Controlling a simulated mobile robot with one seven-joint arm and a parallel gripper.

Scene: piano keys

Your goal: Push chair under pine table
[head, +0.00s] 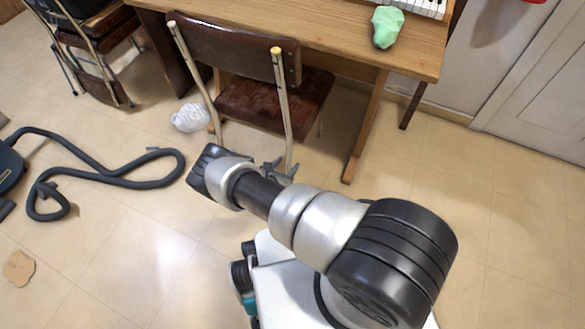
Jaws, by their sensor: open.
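The chair (268,103) has a dark brown seat and backrest (225,45) on pale metal legs. It stands at the front of the pine table (335,38), its back toward me, with the front part of the seat beneath the table edge. My arm reaches from the lower right toward the chair. My gripper (281,168) is small in the picture, open and empty, near the lower end of the chair's right rear leg. The arm partly hides it, and I cannot tell whether it touches the leg.
A vacuum hose (120,181) lies on the floor at left. A white crumpled bag (190,118) sits beside the chair's left leg. Other chairs (95,40) stand at upper left. A green lump (387,27) and a keyboard (428,8) are on the table. Floor at right is clear.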

